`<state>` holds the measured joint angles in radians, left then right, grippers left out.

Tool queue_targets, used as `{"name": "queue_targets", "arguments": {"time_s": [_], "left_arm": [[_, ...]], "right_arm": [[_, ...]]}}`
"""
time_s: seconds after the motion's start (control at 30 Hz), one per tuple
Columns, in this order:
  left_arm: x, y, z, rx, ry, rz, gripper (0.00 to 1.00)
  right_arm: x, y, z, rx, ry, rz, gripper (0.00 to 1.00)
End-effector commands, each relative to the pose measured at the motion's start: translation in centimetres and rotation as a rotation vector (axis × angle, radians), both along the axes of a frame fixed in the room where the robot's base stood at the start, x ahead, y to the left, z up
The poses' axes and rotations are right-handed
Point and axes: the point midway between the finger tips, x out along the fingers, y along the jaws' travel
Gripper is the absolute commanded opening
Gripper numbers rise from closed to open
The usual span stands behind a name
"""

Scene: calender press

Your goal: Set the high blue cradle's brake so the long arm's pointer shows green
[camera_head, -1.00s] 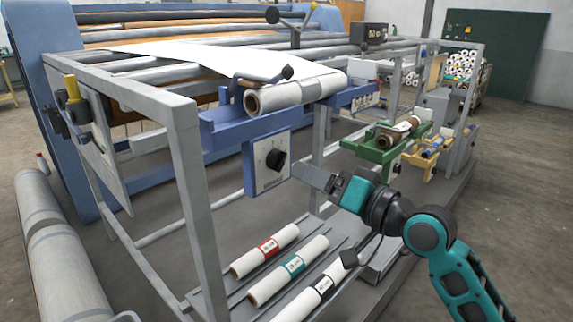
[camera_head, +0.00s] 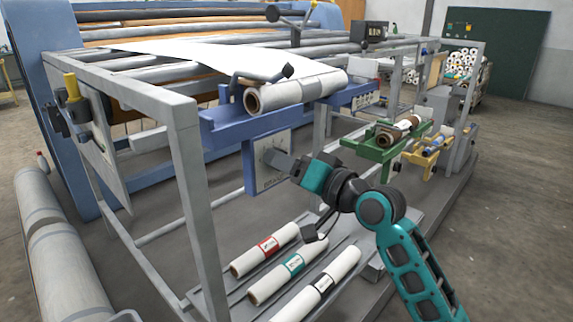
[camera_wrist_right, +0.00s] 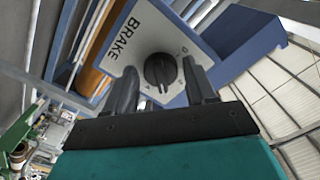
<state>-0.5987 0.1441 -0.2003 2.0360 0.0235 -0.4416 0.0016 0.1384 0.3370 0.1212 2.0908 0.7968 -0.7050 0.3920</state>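The high blue cradle (camera_head: 222,129) holds a white roll (camera_head: 295,92) on a brown core, with white web running up from it. Below it hangs a blue-edged brake plate (camera_head: 263,184). In the right wrist view the white plate, marked BRAKE (camera_wrist_right: 125,38), carries a round black knob (camera_wrist_right: 160,71). No pointer showing green can be made out. My left gripper is out of view.
A green cradle (camera_head: 372,152) and a yellow cradle (camera_head: 425,160) with rolls stand lower right. Several spare rolls lie on a low rack (camera_head: 205,297) beneath my right arm. A grey frame post (camera_head: 200,200) stands left of the plate.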

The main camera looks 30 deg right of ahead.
Motion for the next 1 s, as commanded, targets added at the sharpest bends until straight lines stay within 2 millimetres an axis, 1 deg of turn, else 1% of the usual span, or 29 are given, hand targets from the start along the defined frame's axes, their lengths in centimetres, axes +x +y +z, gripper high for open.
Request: {"name": "queue_targets", "arguments": {"time_s": [0.03,0.4,0.43,0.73,1.0], "left_arm": [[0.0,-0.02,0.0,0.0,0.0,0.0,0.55],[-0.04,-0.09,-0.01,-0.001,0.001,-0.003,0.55],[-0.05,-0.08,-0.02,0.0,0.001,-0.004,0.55],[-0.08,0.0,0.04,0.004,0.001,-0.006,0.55],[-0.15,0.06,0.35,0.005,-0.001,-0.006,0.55]], "right_arm": [[-0.02,-0.01,0.0,0.0,0.0,0.0,0.5],[-0.02,-0.02,-0.01,0.0,0.0,0.0,0.15],[-0.02,-0.02,-0.01,0.0,0.0,0.0,0.13],[-0.01,-0.03,-0.02,-0.049,-0.015,0.001,0.13],[0.02,-0.11,-0.01,-0.213,-0.071,0.001,0.13]]}}
